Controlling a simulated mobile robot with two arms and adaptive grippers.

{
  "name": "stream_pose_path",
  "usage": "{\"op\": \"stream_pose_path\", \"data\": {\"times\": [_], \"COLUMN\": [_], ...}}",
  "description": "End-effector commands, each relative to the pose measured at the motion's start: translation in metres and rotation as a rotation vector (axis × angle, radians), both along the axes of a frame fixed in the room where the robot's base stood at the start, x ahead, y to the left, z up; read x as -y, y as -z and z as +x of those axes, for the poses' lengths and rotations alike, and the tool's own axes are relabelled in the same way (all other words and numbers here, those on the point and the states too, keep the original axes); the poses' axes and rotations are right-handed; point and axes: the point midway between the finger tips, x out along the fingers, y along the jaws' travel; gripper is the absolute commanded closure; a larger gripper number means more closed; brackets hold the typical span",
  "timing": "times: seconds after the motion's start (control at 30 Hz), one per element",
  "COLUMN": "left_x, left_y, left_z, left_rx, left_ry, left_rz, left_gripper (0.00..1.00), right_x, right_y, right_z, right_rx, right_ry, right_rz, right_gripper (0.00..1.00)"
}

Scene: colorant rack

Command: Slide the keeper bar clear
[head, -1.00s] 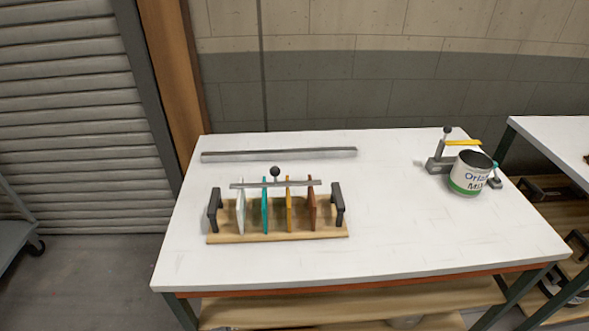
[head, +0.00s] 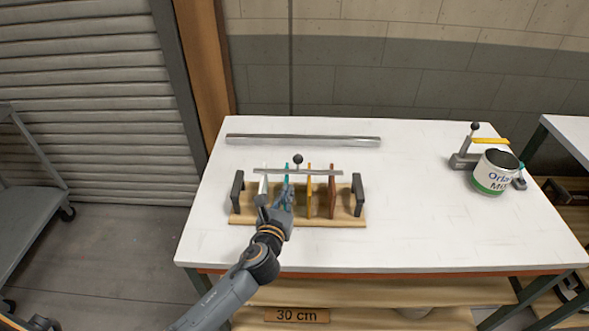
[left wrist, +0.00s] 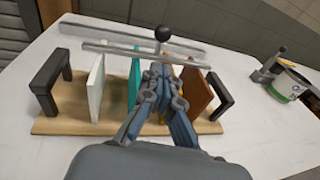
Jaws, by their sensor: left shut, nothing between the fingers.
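The keeper bar (head: 325,172) is a thin grey bar with a black ball knob (head: 298,159). It lies across the tops of the upright plates in the wooden rack (head: 243,218). The plates are white (head: 263,183), teal, yellow (head: 309,195) and brown (head: 332,195). The bar also shows in the left wrist view (left wrist: 105,50), with its knob (left wrist: 162,33) beyond the fingers. My left gripper (head: 288,188) is shut and empty, at the front side of the bar just below the knob. It partly hides the teal plate. Whether it touches the bar, I cannot tell. My right gripper is out of view.
Black handles (head: 237,190) stand at both rack ends. A long grey rail (head: 300,139) lies behind the rack. A clamp-like stand (head: 465,157) and an open can (head: 493,175) stand at the table's right. The table between is clear.

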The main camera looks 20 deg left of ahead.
Motion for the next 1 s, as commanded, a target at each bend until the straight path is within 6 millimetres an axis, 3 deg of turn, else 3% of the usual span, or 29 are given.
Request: {"op": "stream_pose_path", "data": {"times": [0.2, 0.4, 1.0], "left_x": [-0.004, -0.007, -0.009], "left_y": [0.005, -0.001, -0.002], "left_z": [0.048, 0.075, 0.093], "left_rx": [0.0, -0.001, 0.001], "left_ry": [-0.003, -0.002, -0.001], "left_rz": [-0.004, -0.004, -0.002], "left_gripper": [1.0, 1.0, 1.0], "right_x": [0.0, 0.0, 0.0], "right_y": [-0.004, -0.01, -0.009], "right_z": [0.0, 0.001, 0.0], "right_rx": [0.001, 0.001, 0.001], "right_ry": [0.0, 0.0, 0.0], "right_rz": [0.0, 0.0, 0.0], "right_gripper": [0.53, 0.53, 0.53]}}
